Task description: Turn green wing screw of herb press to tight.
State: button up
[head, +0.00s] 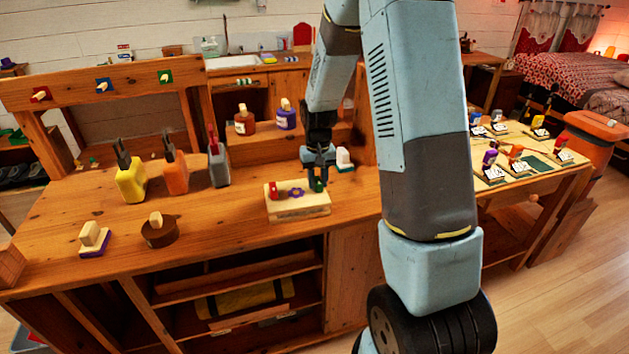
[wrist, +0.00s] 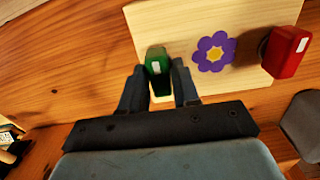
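The herb press is a pale wooden block (head: 298,207) on the workbench, with a purple flower on its top; the block also shows in the wrist view (wrist: 225,85). Its green wing screw (wrist: 158,64) stands at one end, and a red wing screw (wrist: 287,52) stands at the other. My gripper (wrist: 158,78) is over the press, with one finger on each side of the green wing. The fingers look closed against it. In the head view my gripper (head: 319,176) covers part of the green screw. The screw's base is hidden.
A white-topped stamp-like item (head: 344,160) stands just behind my gripper. A round brown pot (head: 159,234) and a purple-based block (head: 94,240) are near the front left. The bench in front of them is clear.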

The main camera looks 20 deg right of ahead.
aim_at(318, 180)
jog(key=o, duration=0.3)
notch_tip(318, 180, up, 14)
jog(key=shift+f, duration=0.15)
dwell(0.5)
dwell(0.4)
jog(key=s+r+t, duration=0.3)
jog(key=s+r, duration=0.9)
jog(key=s, duration=0.1)
jog(key=s+a+r+n+t, duration=0.1)
jog(key=s+r+t, duration=0.1)
jog(key=s, duration=1.3)
jog(key=shift+s+r+t, duration=0.15)
jog(key=shift+r+t, duration=0.15)
jog(key=shift+r, duration=0.15)
